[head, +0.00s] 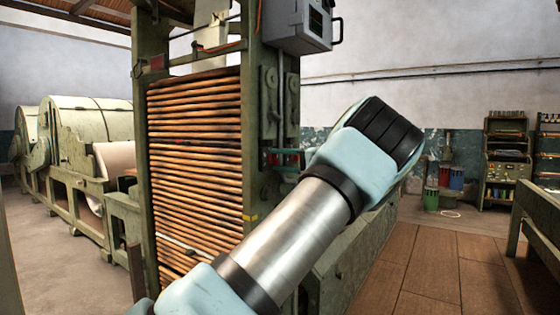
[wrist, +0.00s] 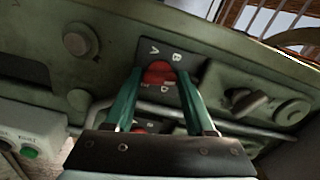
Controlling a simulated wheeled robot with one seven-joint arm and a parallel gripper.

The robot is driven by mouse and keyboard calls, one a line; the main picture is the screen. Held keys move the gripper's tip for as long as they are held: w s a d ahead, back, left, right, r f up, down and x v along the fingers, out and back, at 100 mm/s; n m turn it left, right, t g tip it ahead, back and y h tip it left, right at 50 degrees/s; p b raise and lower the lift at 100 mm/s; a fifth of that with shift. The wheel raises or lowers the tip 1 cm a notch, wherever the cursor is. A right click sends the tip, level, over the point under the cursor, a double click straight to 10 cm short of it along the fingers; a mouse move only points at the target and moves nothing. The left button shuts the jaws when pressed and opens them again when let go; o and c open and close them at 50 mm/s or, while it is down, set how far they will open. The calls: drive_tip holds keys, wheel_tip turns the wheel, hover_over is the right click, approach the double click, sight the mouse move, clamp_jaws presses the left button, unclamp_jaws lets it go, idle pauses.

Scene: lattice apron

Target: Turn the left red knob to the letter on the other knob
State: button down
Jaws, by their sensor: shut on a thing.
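A red knob (wrist: 158,73) sits on a dark plate (wrist: 190,66) with white letters in the wrist view. A and B show above the knob and a D-like letter below it; its pointing direction is unclear. My gripper (wrist: 160,76) has its green fingers closed on both sides of this knob. A second red knob (wrist: 140,128) shows partly between the fingers, nearer my palm; its letter is hidden. I cannot tell which knob is the left one. In the head view the green fingers (head: 288,151) reach the machine's post, largely hidden behind my arm.
Round bosses (wrist: 80,41) and a lever-like handle (wrist: 250,103) lie around the plate in the wrist view. A metal bar (wrist: 155,110) runs close under the fingers. A pale box with a green button (wrist: 30,153) is at lower left. Open floor (head: 430,265) lies right in the head view.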

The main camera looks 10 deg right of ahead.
drive_tip(key=shift+d+m+p, duration=0.1)
drive_tip(key=shift+m+p, duration=0.2)
drive_tip(key=shift+m, duration=0.9)
drive_tip(key=shift+c, duration=1.2)
unclamp_jaws()
drive_tip(key=b+v, duration=0.3)
drive_tip(key=v, duration=0.7)
drive_tip(key=shift+s+d, duration=0.3)
